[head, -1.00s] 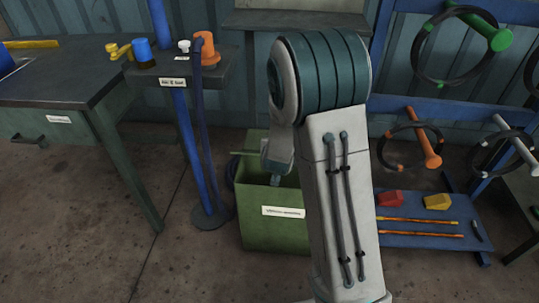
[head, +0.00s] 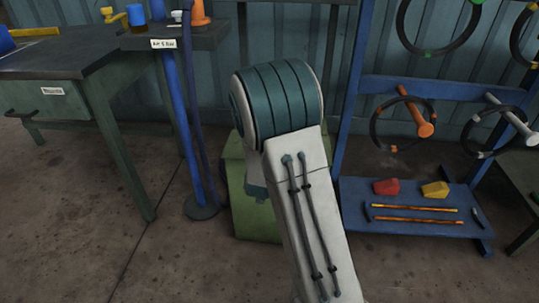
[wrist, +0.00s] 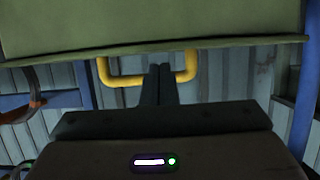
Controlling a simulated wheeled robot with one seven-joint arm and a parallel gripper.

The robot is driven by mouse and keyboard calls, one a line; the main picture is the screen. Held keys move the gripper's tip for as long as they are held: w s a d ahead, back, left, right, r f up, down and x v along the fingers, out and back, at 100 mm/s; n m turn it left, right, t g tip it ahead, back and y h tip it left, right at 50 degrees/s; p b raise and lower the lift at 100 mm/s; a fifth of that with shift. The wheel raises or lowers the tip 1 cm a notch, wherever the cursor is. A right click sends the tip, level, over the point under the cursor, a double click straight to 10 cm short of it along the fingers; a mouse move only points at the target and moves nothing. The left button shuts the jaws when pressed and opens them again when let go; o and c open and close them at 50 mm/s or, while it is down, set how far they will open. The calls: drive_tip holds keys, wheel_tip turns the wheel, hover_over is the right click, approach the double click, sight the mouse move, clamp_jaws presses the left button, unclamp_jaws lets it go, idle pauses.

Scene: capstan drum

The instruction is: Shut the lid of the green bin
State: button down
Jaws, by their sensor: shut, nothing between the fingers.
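The green bin (head: 250,215) stands on the floor in the middle of the head view, and my arm hides much of it. In the wrist view a flat green panel (wrist: 150,22), which looks like the bin's lid, fills the top. A yellow handle (wrist: 107,72) shows at the panel's lower edge. My gripper (wrist: 158,72) is shut and empty. Its fingertips overlap the handle's crossbar, between the handle's two sides; I cannot tell whether they touch it. The head view does not show clearly how far the lid is open.
A workbench (head: 75,65) stands at the left, with a blue post (head: 182,130) between it and the bin. A blue rack (head: 350,100) with hoses and a low shelf (head: 410,240) stands right of the bin. The floor (head: 75,235) at front left is clear.

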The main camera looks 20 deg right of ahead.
drive_tip(key=shift+s+f+b, duration=0.1)
drive_tip(key=shift+f+b, duration=0.2)
drive_tip(key=shift+f, duration=0.35)
